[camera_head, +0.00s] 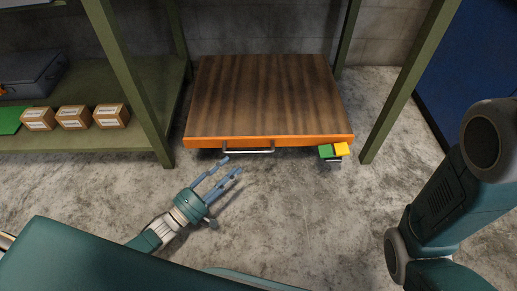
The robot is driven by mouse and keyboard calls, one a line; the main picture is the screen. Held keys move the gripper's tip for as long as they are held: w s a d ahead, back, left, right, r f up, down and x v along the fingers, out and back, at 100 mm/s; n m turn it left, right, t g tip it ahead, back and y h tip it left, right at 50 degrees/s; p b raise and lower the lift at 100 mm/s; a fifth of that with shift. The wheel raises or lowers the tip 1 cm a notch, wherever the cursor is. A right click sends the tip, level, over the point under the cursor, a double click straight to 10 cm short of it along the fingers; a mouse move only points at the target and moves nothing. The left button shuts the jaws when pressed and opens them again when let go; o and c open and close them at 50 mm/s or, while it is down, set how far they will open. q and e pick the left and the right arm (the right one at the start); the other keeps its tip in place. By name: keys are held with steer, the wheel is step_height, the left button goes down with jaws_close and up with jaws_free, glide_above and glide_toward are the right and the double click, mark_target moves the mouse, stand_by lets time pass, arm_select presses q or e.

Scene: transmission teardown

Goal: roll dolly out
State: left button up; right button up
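The dolly (268,95) has a brown wooden deck and an orange front edge. It stands low on the floor between the green posts of a rack. A metal bar handle (248,151) is on its front edge, and a green and yellow pedal (333,151) is at its front right corner. My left gripper (232,165) is just in front of the dolly, below the left part of the handle. Its fingers are apart with nothing between them; contact with the handle cannot be made out. My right arm (455,200) shows at the right, but its gripper is out of view.
Green rack posts (128,80) and (408,82) flank the dolly. The left shelf (150,85) bears several small cardboard boxes (73,117) and a grey case (30,75). A blue panel (470,60) stands at the right. The concrete floor (300,220) before the dolly is clear.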

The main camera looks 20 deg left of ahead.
mark_target(248, 153)
arm_select(q)
steer(key=b+x, duration=0.4)
steer(key=x, duration=0.4)
steer(key=shift+w+d, duration=0.1)
steer(key=shift+w, duration=0.1)
steer(key=shift+w+d+r, duration=0.25)
steer(key=shift+w, duration=0.25)
jaws_close()
